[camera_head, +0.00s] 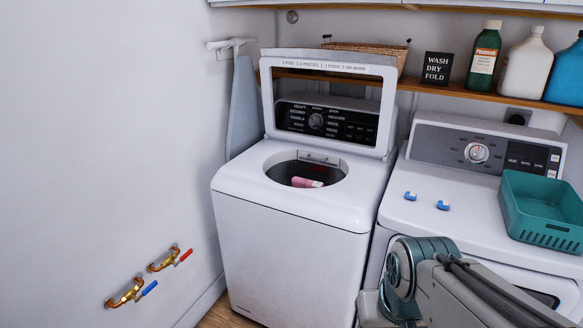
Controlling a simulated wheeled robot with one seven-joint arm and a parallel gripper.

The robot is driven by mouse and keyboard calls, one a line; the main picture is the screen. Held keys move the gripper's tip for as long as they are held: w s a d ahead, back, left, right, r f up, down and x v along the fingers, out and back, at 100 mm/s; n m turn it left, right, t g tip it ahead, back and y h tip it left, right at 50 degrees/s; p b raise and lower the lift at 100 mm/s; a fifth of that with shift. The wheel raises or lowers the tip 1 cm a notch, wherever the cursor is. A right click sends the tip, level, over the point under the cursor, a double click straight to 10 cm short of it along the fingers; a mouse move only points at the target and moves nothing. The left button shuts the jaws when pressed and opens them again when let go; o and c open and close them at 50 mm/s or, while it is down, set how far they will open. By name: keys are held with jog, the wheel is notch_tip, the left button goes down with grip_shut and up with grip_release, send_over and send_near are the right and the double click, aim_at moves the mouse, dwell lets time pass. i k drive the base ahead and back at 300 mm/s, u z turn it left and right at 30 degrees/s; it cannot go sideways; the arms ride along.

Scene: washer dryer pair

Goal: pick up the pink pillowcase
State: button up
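A small pink roll-shaped item (306,182) shows inside the open drum of the left, top-loading washer (285,258). It looks like the pink pillowcase, with a paler part at one end. It lies near the middle of the opening, and the drum's rim hides what is below it. The washer's lid (328,68) stands raised at the back. My arm is at the bottom right, in front of the right machine, apart from the pink item. My gripper's fingers are not visible.
The right machine (396,220) holds a teal basket (545,233) and two blue-and-white pods (410,196). Bottles (484,62), a sign (437,68) and a wicker basket (365,47) stand on the shelf. Valves (125,292) stick out of the left wall. The space above the drum is clear.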

aim_at(297, 181)
jog(key=u, duration=0.05)
jog(key=i, duration=0.5)
jog(key=u, duration=0.2)
jog(key=k, duration=0.45)
jog(key=u, duration=1.25)
jog(key=i, duration=1.45)
jog(key=z, duration=0.95)
jog(key=i, duration=0.8)
jog(key=z, duration=1.2)
jog(key=i, duration=0.3)
jog(key=z, duration=0.2)
